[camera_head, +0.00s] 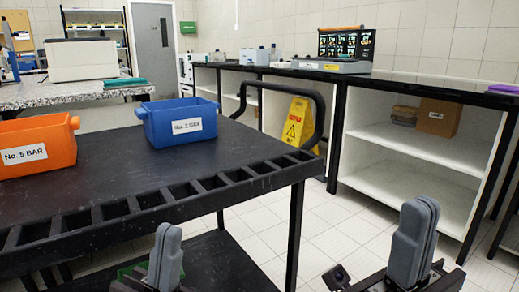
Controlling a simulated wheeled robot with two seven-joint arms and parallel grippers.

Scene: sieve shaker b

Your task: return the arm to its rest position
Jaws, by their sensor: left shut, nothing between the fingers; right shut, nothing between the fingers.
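My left gripper (165,257) is at the bottom of the head view, left of the middle, in front of the black cart's near edge. Its grey fingers are together with nothing between them. My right gripper (412,243) is at the lower right, over the tiled floor, also shut and empty. Both point upward and are apart from any object. The lower parts of both arms are cut off by the frame's bottom edge.
A black cart (95,178) carries an orange bin (38,143) and a blue bin (178,121). A yellow floor sign (298,124) stands behind its handle. A black-topped bench (420,84) with white shelves runs along the right. Tiled floor (345,215) lies clear between cart and bench.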

